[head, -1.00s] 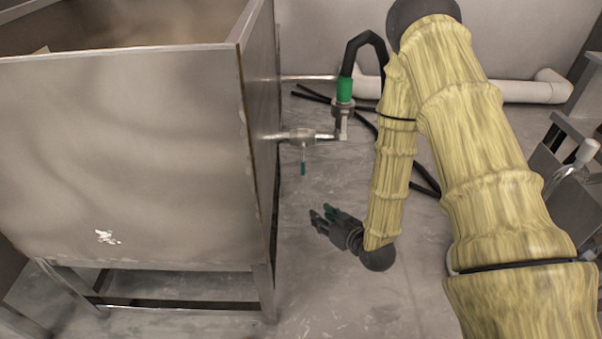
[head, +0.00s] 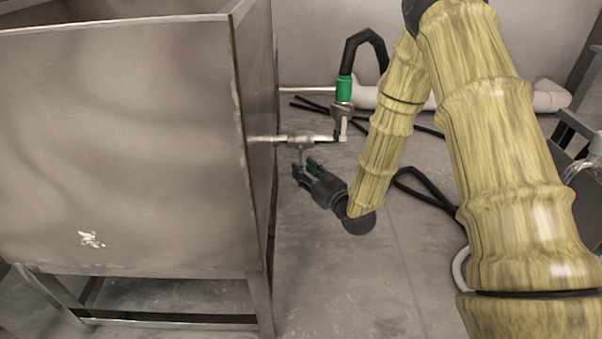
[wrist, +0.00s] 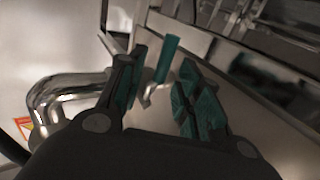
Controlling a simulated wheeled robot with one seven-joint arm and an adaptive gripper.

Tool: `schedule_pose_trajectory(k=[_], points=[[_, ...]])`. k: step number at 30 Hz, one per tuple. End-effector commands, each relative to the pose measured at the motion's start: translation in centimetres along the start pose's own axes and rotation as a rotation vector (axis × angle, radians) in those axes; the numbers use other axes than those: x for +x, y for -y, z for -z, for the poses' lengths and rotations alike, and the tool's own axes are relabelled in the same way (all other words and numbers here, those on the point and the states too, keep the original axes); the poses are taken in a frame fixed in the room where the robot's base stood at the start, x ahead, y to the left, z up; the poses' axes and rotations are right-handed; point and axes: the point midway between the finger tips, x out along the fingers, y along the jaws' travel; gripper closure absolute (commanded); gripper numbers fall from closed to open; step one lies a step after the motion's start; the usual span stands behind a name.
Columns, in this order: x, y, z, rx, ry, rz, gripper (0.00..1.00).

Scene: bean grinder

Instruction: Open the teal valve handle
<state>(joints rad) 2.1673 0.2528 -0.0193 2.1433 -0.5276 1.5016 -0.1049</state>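The teal valve handle (wrist: 167,58) shows in the wrist view between the two fingers of my gripper (wrist: 160,82), which stand apart on either side of it. A bent metal stem joins its lower end. In the head view my gripper (head: 307,170) is just below the valve body (head: 301,138) on the metal pipe. There the fingers hide most of the handle, and only its thin stem shows above them. My gripper is open, and I see no finger closed on the handle.
A large metal tank (head: 120,150) on legs stands close left of my gripper. A green hose fitting (head: 344,89) with a black hose is above right. A shiny curved pipe (wrist: 65,95) shows in the wrist view. The floor below is clear.

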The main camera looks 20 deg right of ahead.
Motion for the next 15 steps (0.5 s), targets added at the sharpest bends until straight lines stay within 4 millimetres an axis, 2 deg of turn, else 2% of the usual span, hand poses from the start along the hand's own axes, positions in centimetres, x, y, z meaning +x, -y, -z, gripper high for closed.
schedule_pose_trajectory(k=[6, 15], points=[[1.8, 0.1, -0.1, 0.001, -0.001, 0.000, 0.65], [2.1, 0.0, 0.0, 0.001, 0.000, 0.000, 0.65]])
